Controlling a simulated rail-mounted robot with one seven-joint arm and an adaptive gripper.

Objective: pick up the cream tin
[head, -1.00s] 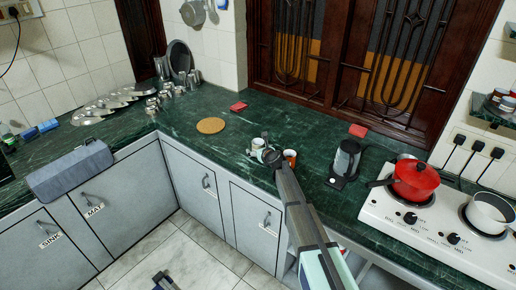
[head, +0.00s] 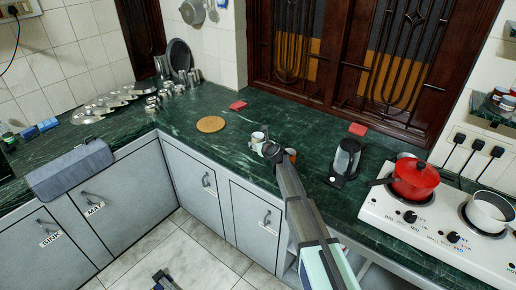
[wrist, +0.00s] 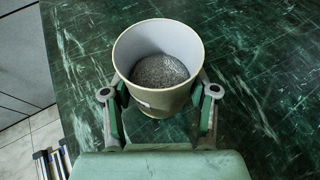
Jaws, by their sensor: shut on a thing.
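The cream tin (wrist: 126,50) is an open, round, cream-coloured container with grey speckled content or a grey bottom inside. In the wrist view it sits between the two fingers of my gripper (wrist: 160,98), which is shut on its sides. In the head view the tin (head: 258,136) shows small at the end of my arm, by my gripper (head: 270,150), over the green counter. My arm partly hides this spot. I cannot tell exactly how far the tin is above the counter.
A round cork mat (head: 210,124) lies left. Counter between mat and gripper is clear.

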